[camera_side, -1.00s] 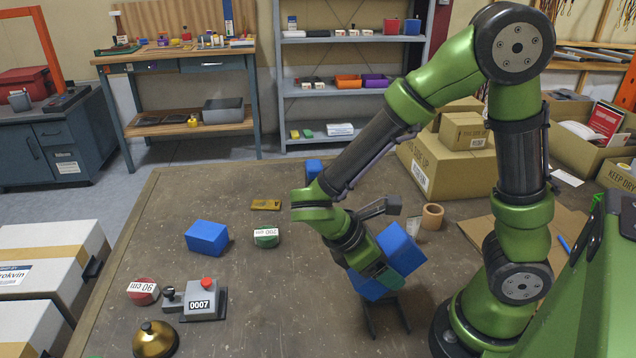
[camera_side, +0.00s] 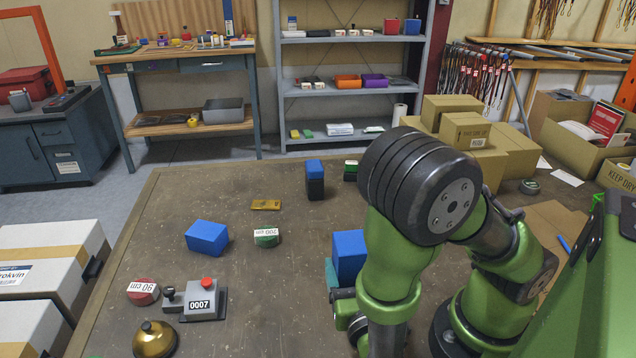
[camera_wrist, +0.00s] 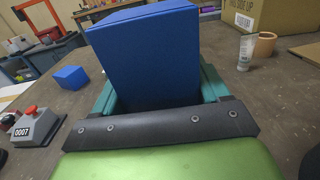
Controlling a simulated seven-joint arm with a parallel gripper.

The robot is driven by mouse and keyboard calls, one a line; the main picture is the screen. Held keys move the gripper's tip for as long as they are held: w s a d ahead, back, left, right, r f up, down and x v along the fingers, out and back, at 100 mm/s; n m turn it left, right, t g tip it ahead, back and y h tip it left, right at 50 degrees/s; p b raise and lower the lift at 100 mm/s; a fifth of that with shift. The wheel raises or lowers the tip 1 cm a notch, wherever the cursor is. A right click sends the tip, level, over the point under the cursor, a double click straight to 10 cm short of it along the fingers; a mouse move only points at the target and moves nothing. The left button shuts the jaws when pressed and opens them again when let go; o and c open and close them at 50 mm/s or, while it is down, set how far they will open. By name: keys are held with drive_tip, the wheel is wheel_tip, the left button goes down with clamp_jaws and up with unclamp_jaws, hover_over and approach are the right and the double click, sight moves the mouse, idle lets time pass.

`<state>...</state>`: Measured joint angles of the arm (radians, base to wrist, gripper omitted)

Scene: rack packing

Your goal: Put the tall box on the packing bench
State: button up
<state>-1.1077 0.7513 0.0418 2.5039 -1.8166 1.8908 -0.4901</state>
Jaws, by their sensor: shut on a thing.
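A tall blue box (camera_side: 348,252) is in my gripper (camera_side: 342,275), near the right-hand part of the brown bench top (camera_side: 270,290). In the side view the box looks close to upright, and my arm covers its right side and lower end. In the wrist view the blue box (camera_wrist: 150,60) fills the middle, between the two teal fingers of my gripper (camera_wrist: 160,92), which are shut on it. Its lower end is hidden there by the gripper body. I cannot tell whether it touches the bench.
Another blue box (camera_side: 207,238) lies at centre left. A dark box with a blue top (camera_side: 315,180) stands further back. A green tin (camera_side: 266,238), red tin (camera_side: 143,291), 0007 button unit (camera_side: 203,302) and brass bell (camera_side: 155,339) are on the left. The front middle is clear.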

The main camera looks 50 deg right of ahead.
drive_tip(key=w+a, duration=0.1)
drive_tip(key=w, duration=0.3)
drive_tip(key=w+a+f, duration=0.1)
drive_tip(key=w, duration=0.4)
drive_tip(key=w+a, duration=0.2)
drive_tip(key=w, duration=0.3)
drive_tip(key=shift+w+f, duration=0.2)
drive_tip(key=shift+w, duration=0.05)
drive_tip(key=shift+w+a+f, duration=0.1)
drive_tip(key=shift+w+f, duration=0.1)
drive_tip(key=shift+f, duration=0.7)
drive_tip(key=shift+w+f, duration=0.15)
drive_tip(key=shift+f, duration=0.7)
drive_tip(key=shift+f, duration=0.1)
drive_tip(key=o, duration=1.3)
drive_tip(key=v, duration=1.2)
